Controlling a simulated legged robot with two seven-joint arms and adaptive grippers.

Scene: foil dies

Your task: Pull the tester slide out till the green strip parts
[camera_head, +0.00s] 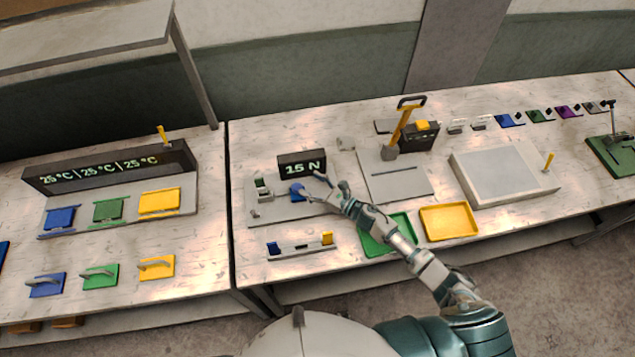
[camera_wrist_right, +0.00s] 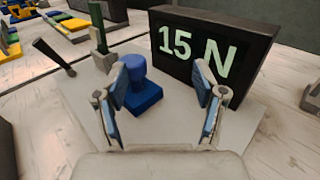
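The tester has a grey base plate (camera_head: 292,212) and a black display (camera_head: 302,166) that reads "15 N"; the display also shows in the wrist view (camera_wrist_right: 213,53). The blue slide (camera_wrist_right: 142,88) has a rounded knob on a square block; it also shows in the head view (camera_head: 297,192). My right gripper (camera_wrist_right: 164,75) is open, its two fingers apart with the blue knob ahead and between them, nearer the left finger. I cannot tell whether they touch. A green piece (camera_wrist_right: 104,52) stands behind the slide, by a grey clamp; I cannot make out the strip clearly. My left gripper is out of view.
A black lever (camera_wrist_right: 54,58) stands at the tester's left. A green tray (camera_head: 388,236) and a yellow tray (camera_head: 449,222) lie right of it, under or beside my right arm. A small rack (camera_head: 300,246) lies in front. A press with a yellow handle (camera_head: 402,125) stands behind.

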